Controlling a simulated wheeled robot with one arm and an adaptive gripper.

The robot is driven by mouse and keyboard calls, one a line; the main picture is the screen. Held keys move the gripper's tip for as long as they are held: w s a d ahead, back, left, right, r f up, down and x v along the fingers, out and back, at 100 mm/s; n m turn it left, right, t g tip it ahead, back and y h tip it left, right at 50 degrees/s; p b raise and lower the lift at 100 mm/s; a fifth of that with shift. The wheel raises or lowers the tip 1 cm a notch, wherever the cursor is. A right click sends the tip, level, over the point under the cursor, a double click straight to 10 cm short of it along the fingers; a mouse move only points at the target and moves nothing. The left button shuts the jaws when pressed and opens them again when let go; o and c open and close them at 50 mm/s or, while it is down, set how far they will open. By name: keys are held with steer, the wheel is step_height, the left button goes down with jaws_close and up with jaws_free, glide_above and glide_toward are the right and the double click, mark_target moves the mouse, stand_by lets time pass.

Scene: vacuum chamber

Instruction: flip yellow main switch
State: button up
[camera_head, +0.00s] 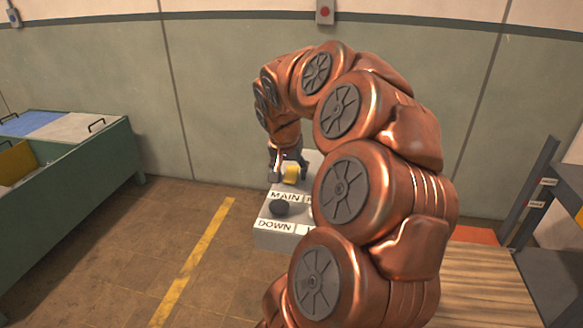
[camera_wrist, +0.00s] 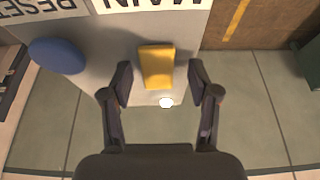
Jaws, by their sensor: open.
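The yellow main switch (camera_wrist: 157,66) stands on the grey control box near the MAIN label (camera_wrist: 150,3) in the wrist view. My gripper (camera_wrist: 160,80) is open, with one finger on each side of the switch and a gap to each. In the head view, my gripper (camera_head: 287,168) points down over the box (camera_head: 283,240), and the yellow switch (camera_head: 291,175) shows between the fingers. My arm hides the right part of the box in the head view.
A blue button (camera_wrist: 56,55) sits left of the switch, near the RESET label. A dark round knob (camera_head: 279,207) is on the box by the DOWN label. A green cabinet (camera_head: 75,185) stands at the left. The floor between cabinet and box is clear.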

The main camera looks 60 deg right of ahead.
jaws_close()
stand_by(0.5)
steer(key=shift+w+d+r+g+y, duration=0.1)
steer(key=shift+d+g+y, duration=0.1)
steer(key=shift+y, duration=0.4)
steer(key=shift+w+d+r+g+y, duration=0.1)
steer(key=shift+g+y, duration=0.1)
steer(key=shift+y, duration=0.4)
steer(key=shift+d+g+y+p, duration=0.15)
steer(key=shift+g+y+p, duration=0.25)
steer(key=shift+y, duration=0.6)
